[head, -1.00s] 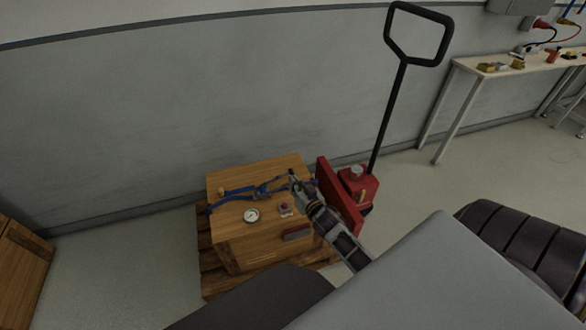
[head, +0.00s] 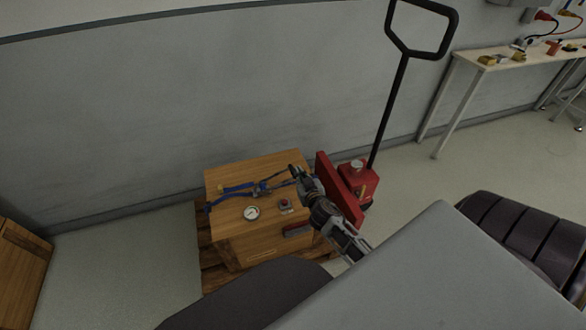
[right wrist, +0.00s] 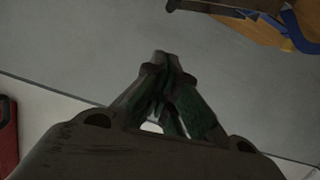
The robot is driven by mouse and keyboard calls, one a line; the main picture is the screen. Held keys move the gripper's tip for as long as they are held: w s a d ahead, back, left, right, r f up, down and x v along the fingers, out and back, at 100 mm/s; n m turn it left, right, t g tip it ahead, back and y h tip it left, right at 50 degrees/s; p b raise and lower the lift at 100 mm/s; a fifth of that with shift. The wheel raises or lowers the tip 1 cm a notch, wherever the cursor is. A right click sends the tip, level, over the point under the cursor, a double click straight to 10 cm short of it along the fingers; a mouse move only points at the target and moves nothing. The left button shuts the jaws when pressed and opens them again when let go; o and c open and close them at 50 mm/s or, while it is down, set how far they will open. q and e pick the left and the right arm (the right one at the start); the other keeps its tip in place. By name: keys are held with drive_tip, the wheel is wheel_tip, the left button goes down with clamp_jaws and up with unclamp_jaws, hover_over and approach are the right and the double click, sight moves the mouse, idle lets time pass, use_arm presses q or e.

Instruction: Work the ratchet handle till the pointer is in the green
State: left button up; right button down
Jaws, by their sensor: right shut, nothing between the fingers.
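A wooden crate (head: 235,177) stands on a pallet, with a blue strap (head: 235,188) across its top. The metal ratchet (head: 262,188) sits on the strap near the middle of the lid; its handle is too small to make out clearly. A round white gauge (head: 252,213) lies in front of it; its pointer is too small to read against any colour. My right gripper (head: 294,170) is over the crate's right end, right of the ratchet. In the right wrist view its fingers (right wrist: 162,62) are together and empty. My left gripper is not in view.
A red pallet jack (head: 358,180) with a tall black handle (head: 392,100) stands right behind my right arm. A small box with a red button (head: 285,205) is on the lid. A workbench (head: 510,62) is at the back right.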

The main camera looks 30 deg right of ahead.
sight(293, 173)
drive_tip(key=shift+w, duration=0.15)
